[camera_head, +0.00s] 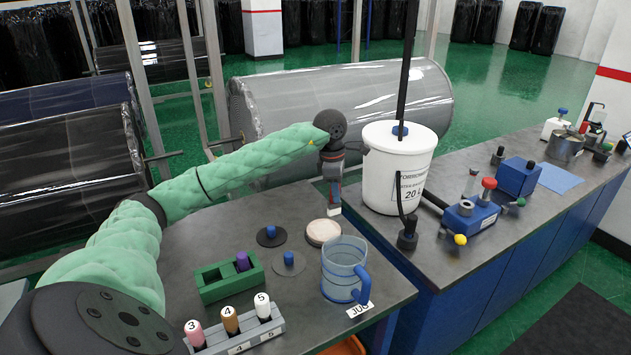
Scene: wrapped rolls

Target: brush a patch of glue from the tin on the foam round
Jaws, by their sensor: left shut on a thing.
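My left gripper (333,178) hangs from the green-sleeved arm over the back of the grey bench. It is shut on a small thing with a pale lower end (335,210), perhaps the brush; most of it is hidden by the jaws. That end points down, just above and behind the foam round (323,232) as seen here; whether they touch I cannot tell. The foam round is a cream disc lying flat on the bench. A metal tin (565,146) stands far off on the right bench; whether it is the glue tin I cannot tell. My right gripper is not in view.
A blue jug (343,267) stands close in front of the foam round. Two knobbed discs (271,236) (288,263), a green block (228,282) and a numbered rack (238,334) lie to the left. A white bucket (398,170) stands right of my gripper.

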